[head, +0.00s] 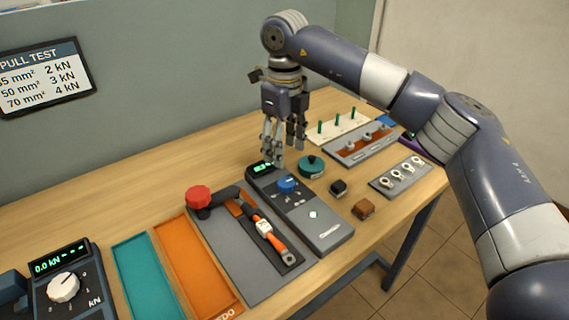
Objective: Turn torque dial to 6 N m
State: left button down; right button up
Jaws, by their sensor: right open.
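The torque device is a dark grey box (331,231) in the middle of the table. It has a blue dial (287,185) and a small green-lit display (262,167) that the gripper partly covers. The number on the display cannot be read. My right gripper (284,160) points down, open and empty, above the far end of the device, close to the blue dial. I cannot tell whether it touches anything. My left gripper is not in view.
A red knob (198,196) stands left of the device. A teal round pot (311,166), a black block (338,188) and a brown block (363,209) stand right of it. Teal (147,272) and orange (192,262) trays and a kN meter (67,290) lie left.

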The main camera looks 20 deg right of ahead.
notch_tip(320, 180, up, 3)
jog(key=shift+f, duration=0.1)
dwell(0.3)
